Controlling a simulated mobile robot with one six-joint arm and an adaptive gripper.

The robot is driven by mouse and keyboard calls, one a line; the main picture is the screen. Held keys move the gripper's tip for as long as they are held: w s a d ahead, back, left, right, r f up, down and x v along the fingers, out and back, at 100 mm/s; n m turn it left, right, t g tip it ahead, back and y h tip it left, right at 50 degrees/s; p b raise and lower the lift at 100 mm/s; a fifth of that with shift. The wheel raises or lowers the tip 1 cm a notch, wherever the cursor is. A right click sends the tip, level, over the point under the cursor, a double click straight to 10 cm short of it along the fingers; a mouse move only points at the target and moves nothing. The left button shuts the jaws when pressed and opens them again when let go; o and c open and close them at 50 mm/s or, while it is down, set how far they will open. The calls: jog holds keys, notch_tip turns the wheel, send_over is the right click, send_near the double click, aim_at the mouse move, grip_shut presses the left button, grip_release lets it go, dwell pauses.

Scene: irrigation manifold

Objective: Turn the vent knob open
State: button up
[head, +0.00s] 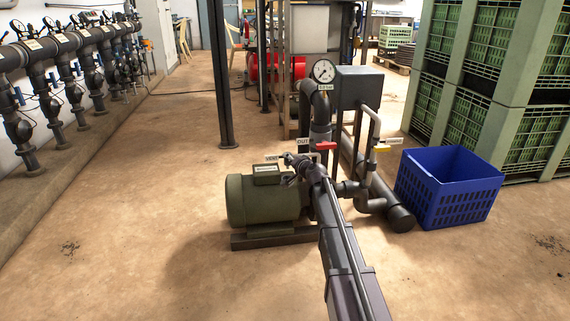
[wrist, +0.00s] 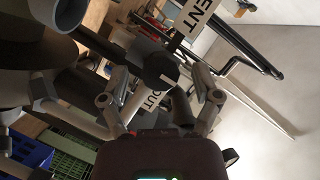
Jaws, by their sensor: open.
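My gripper (head: 298,164) reaches the pump's pipework in the head view, next to the white VENT label (head: 271,158). In the wrist view my gripper (wrist: 160,80) is open, with one finger at each side. A dark round knob (wrist: 155,69), apparently the vent knob, shows between and beyond the fingertips. I cannot tell whether the fingers touch it. The VENT label (wrist: 193,24) is above it, and the OUT label (wrist: 150,100) is below. In the head view the arm end hides the knob.
A green pump motor (head: 262,200) stands just left of my gripper. A red-handled valve (head: 326,146), an OUT label (head: 303,142) and a pressure gauge (head: 323,71) are close by. A blue crate (head: 447,190) stands right. Open floor lies in front and left.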

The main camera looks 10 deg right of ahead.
jog(key=shift+w+a+f, duration=0.1)
jog(key=shift+w+a, duration=0.1)
jog(key=shift+w, duration=0.3)
grip_shut()
jog(key=shift+m+y+b, duration=0.3)
jog(key=shift+m+b, duration=0.1)
jog(key=shift+m, duration=0.1)
